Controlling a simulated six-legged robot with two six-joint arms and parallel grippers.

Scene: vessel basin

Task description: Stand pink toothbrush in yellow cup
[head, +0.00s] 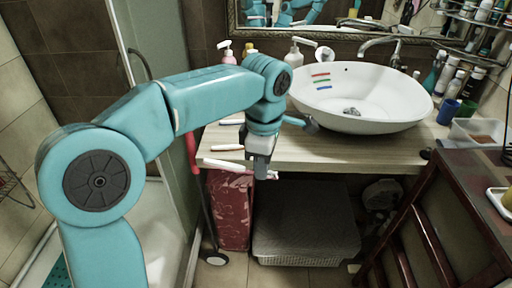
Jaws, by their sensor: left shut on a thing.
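My left gripper (262,174) points down at the front edge of the wooden counter. It is shut on the pink toothbrush (275,177), whose pink and white end shows just right of the fingers. The brush lies roughly level, and the fingers hide part of it. A small yellow thing (251,48) shows at the back of the counter, partly behind my arm. I cannot tell whether it is the yellow cup. My right gripper is not in view.
A white basin (400,110) fills the counter's middle right. A pump bottle with pink (228,56) and a white one (294,55) stand behind. A blue cup (447,112) and bottles are at right. Pale slim items lie on the counter's left. A grey basket (305,250) is below.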

